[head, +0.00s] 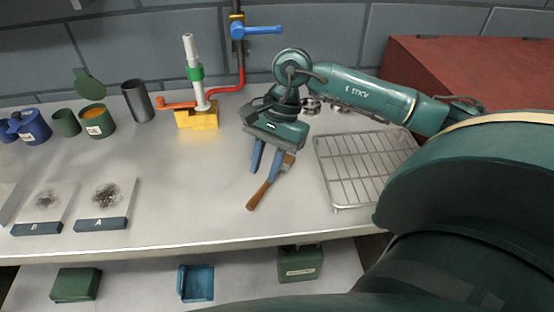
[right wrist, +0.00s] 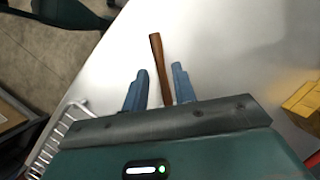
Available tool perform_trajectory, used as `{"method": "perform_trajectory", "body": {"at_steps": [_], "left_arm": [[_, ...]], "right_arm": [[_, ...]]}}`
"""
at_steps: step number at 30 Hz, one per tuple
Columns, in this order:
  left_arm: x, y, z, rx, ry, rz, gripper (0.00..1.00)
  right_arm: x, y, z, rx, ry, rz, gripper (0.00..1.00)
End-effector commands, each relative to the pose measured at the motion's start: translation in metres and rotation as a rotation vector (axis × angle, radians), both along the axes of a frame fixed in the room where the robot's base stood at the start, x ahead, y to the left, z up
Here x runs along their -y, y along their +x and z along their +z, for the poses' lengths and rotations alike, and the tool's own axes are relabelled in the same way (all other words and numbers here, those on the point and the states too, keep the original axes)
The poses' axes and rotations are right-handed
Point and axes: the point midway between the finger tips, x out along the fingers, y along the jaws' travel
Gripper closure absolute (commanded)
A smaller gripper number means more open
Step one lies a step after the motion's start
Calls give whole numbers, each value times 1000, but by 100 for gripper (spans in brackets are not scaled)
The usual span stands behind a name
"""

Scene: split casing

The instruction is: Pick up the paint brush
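The paint brush has a brown wooden handle (head: 262,192) and lies on the grey worktop near the middle of the head view. Its bristle end is partly hidden by my right gripper. My right gripper (head: 262,177) is open above the brush, its blue fingers pointing down. In the right wrist view the brush handle (right wrist: 160,68) runs between the two open fingers (right wrist: 158,88), apart from both, and the rest is hidden behind the gripper body. My left gripper is in neither view.
A wire rack (head: 362,168) lies right of the brush. A yellow block (head: 197,118) with a pipe stands behind left. Green pots (head: 98,122), a dark cylinder (head: 138,101) and two sample plates (head: 108,197) are further left. The worktop's front edge (head: 190,252) is close; the surface left of the brush is clear.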

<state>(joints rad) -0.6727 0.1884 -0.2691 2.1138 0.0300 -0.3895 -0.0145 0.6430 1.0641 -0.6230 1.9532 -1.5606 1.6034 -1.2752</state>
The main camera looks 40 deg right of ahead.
Motion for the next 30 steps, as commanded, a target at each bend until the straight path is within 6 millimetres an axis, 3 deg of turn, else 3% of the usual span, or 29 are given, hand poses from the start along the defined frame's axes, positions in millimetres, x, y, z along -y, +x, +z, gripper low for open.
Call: {"method": "perform_trajectory", "body": {"at_steps": [12,30], "left_arm": [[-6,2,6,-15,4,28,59],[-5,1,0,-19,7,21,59]], "right_arm": [[-18,-7,-46,0,2,1,73],[-18,-6,-49,0,1,0,74]]}}
